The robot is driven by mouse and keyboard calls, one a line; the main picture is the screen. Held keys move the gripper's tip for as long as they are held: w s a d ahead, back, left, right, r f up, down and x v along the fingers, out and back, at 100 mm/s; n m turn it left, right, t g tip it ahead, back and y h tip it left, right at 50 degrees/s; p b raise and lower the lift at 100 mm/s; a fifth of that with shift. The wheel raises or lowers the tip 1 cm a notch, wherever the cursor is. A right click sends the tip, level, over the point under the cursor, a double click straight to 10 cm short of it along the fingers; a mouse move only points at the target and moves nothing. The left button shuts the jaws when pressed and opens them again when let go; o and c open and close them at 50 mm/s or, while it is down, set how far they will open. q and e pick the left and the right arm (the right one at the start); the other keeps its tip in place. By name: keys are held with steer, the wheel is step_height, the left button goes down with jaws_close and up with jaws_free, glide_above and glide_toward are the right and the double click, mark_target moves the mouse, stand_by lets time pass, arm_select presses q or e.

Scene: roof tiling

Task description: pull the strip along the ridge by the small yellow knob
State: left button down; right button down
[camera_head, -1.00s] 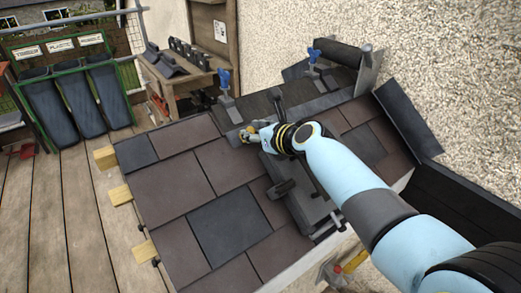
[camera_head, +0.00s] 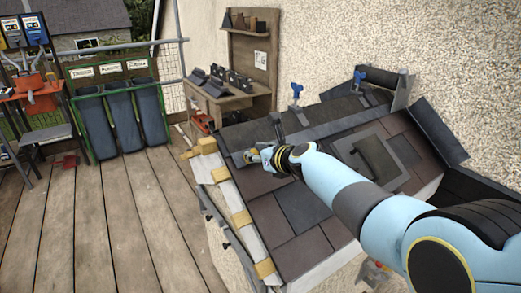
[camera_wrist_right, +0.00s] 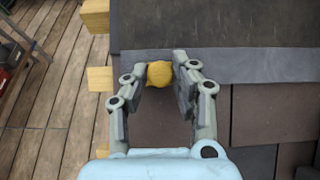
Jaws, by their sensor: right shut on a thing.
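The small yellow knob (camera_wrist_right: 160,74) sits between the fingertips of my right gripper (camera_wrist_right: 160,77) in the right wrist view, and the gripper is shut on it. The knob is on the near side of a dark grey strip (camera_wrist_right: 255,65) that runs along the roof. In the head view the strip (camera_head: 335,124) runs from the gripper up to the right. My right gripper (camera_head: 252,156) is at the left end of the roof there, and the knob is mostly hidden by its fingers. My left gripper is not in view.
Brown and grey tiles (camera_head: 305,205) cover the near slope, with a grey roof window (camera_head: 378,156) at right. Blue-handled clamps (camera_head: 297,92) stand along the ridge. Yellow wooden blocks (camera_head: 241,218) line the left edge. A wooden bench (camera_head: 235,100) stands behind. The deck (camera_head: 120,215) at left is largely clear.

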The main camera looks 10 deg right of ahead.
steer(key=shift+s+a, duration=0.2)
steer(key=shift+a, duration=0.25)
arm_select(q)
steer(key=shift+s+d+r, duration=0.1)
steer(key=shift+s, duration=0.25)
arm_select(e)
steer(key=shift+f, duration=0.1)
steer(key=c, duration=1.2)
jaws_free()
steer(key=shift+a, duration=0.15)
steer(key=shift+o, duration=0.6)
steer(key=shift+s, duration=0.1)
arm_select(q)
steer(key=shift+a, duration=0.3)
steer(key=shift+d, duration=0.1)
arm_select(e)
steer(key=v, duration=1.2)
